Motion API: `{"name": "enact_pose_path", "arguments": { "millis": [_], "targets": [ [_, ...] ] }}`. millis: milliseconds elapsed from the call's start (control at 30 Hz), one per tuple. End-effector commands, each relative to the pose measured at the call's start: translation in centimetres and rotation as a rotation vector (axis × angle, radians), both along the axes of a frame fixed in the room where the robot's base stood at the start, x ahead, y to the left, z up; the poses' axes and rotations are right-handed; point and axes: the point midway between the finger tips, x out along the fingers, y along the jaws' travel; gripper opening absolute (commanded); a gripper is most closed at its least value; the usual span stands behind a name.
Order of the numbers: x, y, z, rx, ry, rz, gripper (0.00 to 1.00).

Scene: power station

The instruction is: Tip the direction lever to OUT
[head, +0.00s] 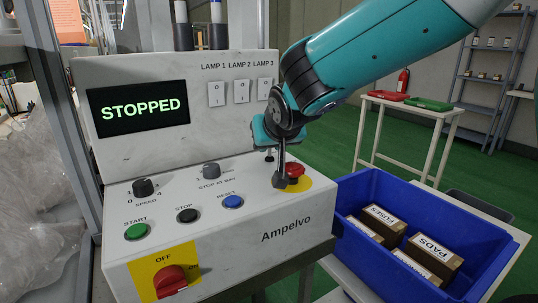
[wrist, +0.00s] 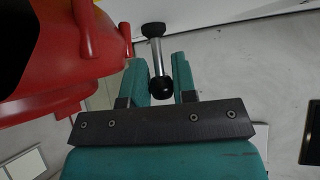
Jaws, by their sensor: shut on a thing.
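The direction lever is a metal rod with a black knob. In the head view the lever (head: 281,170) rises from the sloped panel of the grey console (head: 250,220), just left of the red emergency stop button (head: 293,172). My teal gripper (head: 266,134) is above the panel at the lever's upper end. In the wrist view the lever's knob (wrist: 160,88) sits between the two teal jaws of my gripper (wrist: 158,62), which are shut on it. The lever's direction markings are hidden or not readable, so I cannot tell its position.
The emergency stop (wrist: 65,55) looms large at left in the wrist view, close to the jaws. The display (head: 140,107) reads STOPPED. The RESET button (head: 232,202) and a dark knob (head: 211,170) lie left of the lever. A blue crate (head: 350,215) with boxes stands right.

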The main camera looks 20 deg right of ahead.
Motion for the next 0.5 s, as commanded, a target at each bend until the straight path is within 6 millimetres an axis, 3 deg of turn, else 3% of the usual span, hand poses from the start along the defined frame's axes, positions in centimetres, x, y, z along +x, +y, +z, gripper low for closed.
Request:
{"name": "enact_pose_path", "arguments": {
  "millis": [300,333,400,500],
  "targets": [
    [-0.03,-0.06,0.06,0.0,-0.004,-0.001,0.02],
    [-0.03,-0.05,0.06,0.0,-0.004,-0.001,0.3],
    [-0.03,-0.05,0.06,0.0,-0.004,-0.001,0.45],
    [-0.03,-0.04,0.05,0.001,-0.004,-0.001,0.45]
  ]
}}
